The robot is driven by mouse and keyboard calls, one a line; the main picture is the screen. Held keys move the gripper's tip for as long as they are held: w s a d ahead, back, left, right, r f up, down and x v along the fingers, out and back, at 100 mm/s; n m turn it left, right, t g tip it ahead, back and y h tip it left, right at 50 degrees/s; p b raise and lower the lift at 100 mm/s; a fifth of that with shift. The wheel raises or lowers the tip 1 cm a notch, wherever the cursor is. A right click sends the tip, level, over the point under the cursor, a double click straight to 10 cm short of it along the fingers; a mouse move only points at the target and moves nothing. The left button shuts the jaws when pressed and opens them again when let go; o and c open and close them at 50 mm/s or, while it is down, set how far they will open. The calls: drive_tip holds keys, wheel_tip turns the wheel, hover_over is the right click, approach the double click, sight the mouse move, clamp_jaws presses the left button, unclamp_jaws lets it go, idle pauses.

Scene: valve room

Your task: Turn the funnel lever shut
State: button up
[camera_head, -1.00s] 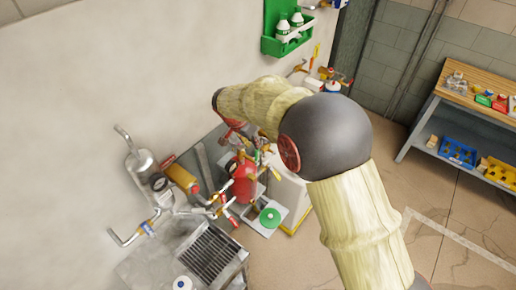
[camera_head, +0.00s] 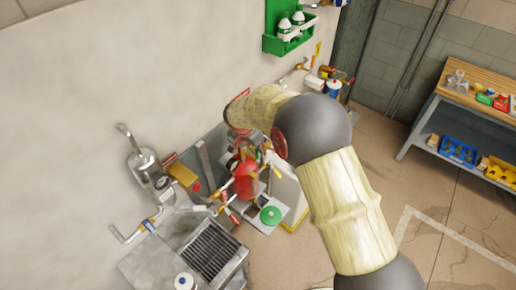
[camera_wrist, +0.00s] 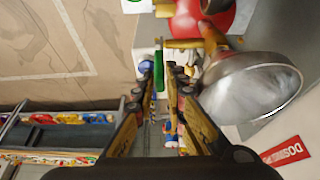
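In the wrist view a shiny metal funnel (camera_wrist: 255,85) lies close on the right of my gripper. A yellow lever-like bar (camera_wrist: 183,43) sticks out leftward near the funnel's narrow end, beyond my fingertips. I cannot tell for sure that it is the funnel's lever. My gripper (camera_wrist: 167,80) has its two fingers apart with nothing seen held between them. In the head view my arm covers the gripper, and the funnel cannot be made out there.
A red vessel (camera_head: 245,180) stands among pipes and yellow handles; it also shows in the wrist view (camera_wrist: 190,20). A green disc (camera_head: 270,215) sits on its right. A metal grate (camera_head: 212,253) is at the front left. A red sign (camera_wrist: 285,150) is on the wall beside the funnel.

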clamp_jaws()
drive_tip(key=shift+w, duration=0.1)
idle(0.5)
